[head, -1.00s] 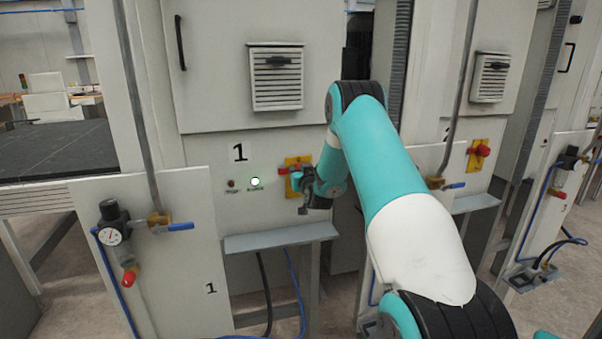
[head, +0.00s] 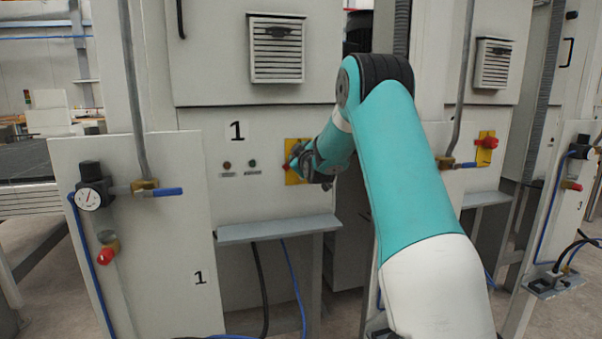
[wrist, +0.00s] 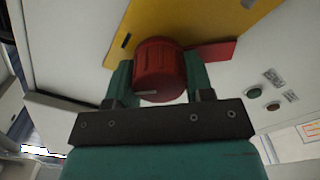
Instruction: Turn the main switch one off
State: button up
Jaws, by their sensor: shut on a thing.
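The main switch one is a red rotary knob (wrist: 160,68) on a yellow plate (wrist: 190,22), with a red lever part (wrist: 212,52) sticking out to the right in the wrist view. My gripper (wrist: 158,82) is shut on the knob, with a green finger on either side. In the head view my gripper (head: 303,164) is at the yellow plate (head: 297,145) of machine 1 and hides most of the switch. Left of it, a green lamp (head: 252,162) and a reddish lamp (head: 227,165) both look unlit.
A grey ledge (head: 278,229) juts out below the switch. A panel with a gauge (head: 89,198) and a blue-handled valve (head: 170,191) stands front left. A second red switch on a yellow plate (head: 487,145) is on the machine to the right.

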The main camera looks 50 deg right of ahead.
jog(key=n+b, duration=0.2)
jog(key=b, duration=0.1)
jog(key=n+b, duration=0.2)
jog(key=b, duration=0.1)
jog(key=shift+f+n, duration=0.3)
jog(key=shift+f, duration=0.05)
jog(key=n+b, duration=0.4)
jog(key=shift+a+r, duration=0.1)
jog(key=shift+r, duration=0.05)
jog(key=shift+n+b, duration=0.3)
jog(key=o, duration=0.9)
jog(key=b+v, duration=0.3)
jog(key=v, duration=1.4)
jog(key=shift+s, duration=0.2)
